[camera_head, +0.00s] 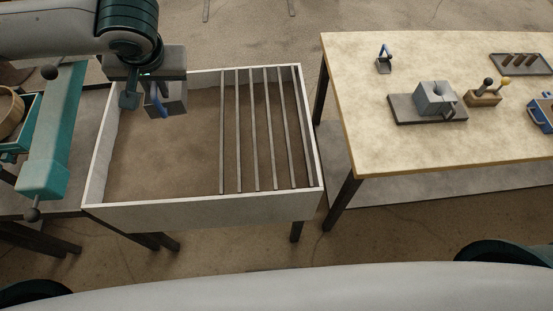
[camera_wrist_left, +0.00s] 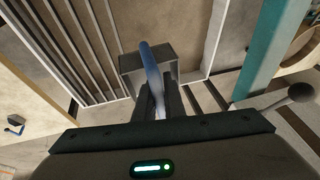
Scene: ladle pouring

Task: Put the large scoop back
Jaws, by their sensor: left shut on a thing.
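My left gripper (camera_head: 140,98) is shut on the blue handle of the large scoop (camera_head: 174,97), a grey box-shaped scoop. It hangs over the back left part of the white-rimmed bin (camera_head: 205,207). In the left wrist view, the gripper (camera_wrist_left: 160,103) holds the blue handle, with the grey scoop body (camera_wrist_left: 130,64) beyond the fingers. I cannot tell whether anything is in the scoop. A smaller scoop with a blue handle (camera_head: 384,65) stands on the table. My right gripper is not in view.
The bin has a brown floor and several slats (camera_head: 257,130) on its right side. A teal beam (camera_head: 50,140) and a wooden bowl (camera_head: 10,112) are at the left.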

